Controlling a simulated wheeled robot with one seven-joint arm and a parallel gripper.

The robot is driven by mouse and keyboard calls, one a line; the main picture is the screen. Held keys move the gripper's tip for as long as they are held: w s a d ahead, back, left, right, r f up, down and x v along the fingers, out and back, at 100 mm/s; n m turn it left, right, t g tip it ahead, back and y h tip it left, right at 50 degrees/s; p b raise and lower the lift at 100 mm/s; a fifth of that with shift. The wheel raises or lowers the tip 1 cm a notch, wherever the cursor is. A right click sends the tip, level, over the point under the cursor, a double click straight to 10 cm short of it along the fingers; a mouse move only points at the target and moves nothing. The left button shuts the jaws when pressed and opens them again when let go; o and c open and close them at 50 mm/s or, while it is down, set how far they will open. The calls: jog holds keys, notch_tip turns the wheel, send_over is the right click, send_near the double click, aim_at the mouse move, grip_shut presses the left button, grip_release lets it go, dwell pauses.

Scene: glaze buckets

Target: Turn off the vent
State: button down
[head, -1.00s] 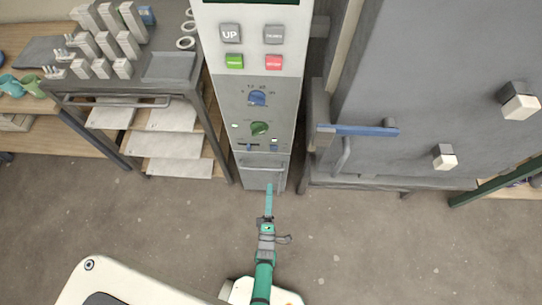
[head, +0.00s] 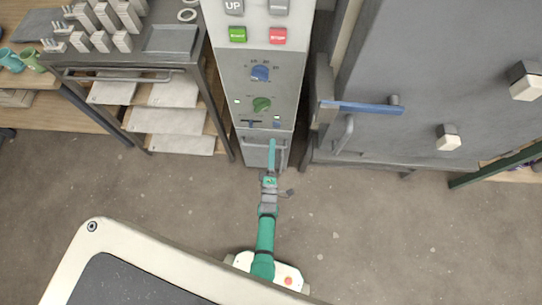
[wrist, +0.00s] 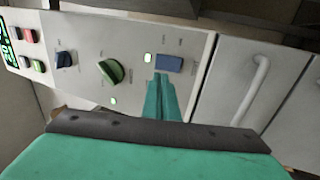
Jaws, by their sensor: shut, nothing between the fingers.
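The control panel (head: 262,70) of the tall grey cabinet has a blue knob (head: 260,73), a green knob (head: 262,104) and, below them, a small blue switch (head: 277,125). The small labels cannot be read, so which control is the vent's is unclear. My gripper (head: 272,142) is shut and empty, its teal fingers pointing at the panel's lower part. In the wrist view its fingertips (wrist: 160,80) appear just beside the blue switch; contact cannot be told.
A grey handle (head: 262,147) crosses the cabinet below the switches. A large grey door with a blue lever (head: 362,108) stands to the right. A rack with pale shelves (head: 165,120) stands to the left.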

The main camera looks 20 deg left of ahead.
aim_at(274, 125)
jog(key=x, duration=0.4)
jog(key=shift+w+d, duration=0.1)
jog(key=shift+d, duration=0.1)
jog(key=shift+w+a+r, duration=0.15)
jog(key=shift+w+a, duration=0.05)
jog(key=shift+w, duration=0.35)
jog(key=shift+w, duration=0.1)
